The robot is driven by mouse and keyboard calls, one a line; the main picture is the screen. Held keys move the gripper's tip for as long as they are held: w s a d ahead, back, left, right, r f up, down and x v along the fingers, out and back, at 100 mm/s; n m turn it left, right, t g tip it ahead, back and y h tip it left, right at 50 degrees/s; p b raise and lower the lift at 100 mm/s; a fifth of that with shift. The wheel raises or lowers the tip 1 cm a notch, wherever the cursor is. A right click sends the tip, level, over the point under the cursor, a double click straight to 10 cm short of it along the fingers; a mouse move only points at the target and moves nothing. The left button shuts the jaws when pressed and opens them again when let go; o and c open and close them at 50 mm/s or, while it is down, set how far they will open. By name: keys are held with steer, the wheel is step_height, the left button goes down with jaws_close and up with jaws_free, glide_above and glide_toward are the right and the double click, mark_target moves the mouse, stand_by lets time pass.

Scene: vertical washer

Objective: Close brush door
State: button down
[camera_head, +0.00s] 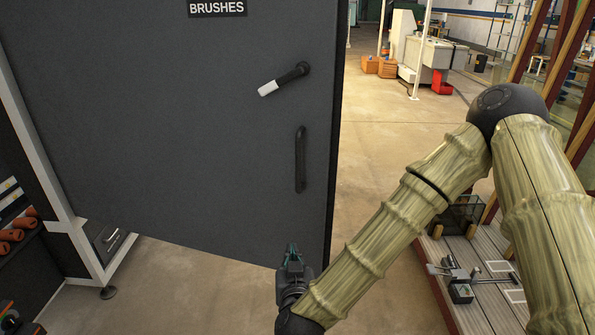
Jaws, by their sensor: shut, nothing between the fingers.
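The brush door (200,130) is a large dark grey panel with a "BRUSHES" label (217,7) at its top. It stands swung out from the white machine frame at the left. It carries a lever handle (285,79) with a white grip and a black vertical pull handle (300,159) near its right edge. My gripper (293,250) is shut and empty, pointing up near the door's lower right edge, below the pull handle. I cannot tell whether it touches the door.
The machine's white frame (42,150) is at the left, with orange rolls (18,230) beside it. A slatted platform (480,275) with a metal clamp fixture lies at the right, partly behind my arm. Concrete floor is clear below the door and beyond its right edge.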

step_height(320, 180, up, 14)
steer(key=w+m+t+h+p, duration=0.2)
steer(key=h, duration=0.1)
steer(key=p, duration=0.5)
glide_toward(299, 167)
steer(key=shift+t, duration=0.3)
steer(key=w, duration=0.7)
steer(key=shift+d+f, duration=0.25)
steer(key=shift+b, duration=0.3)
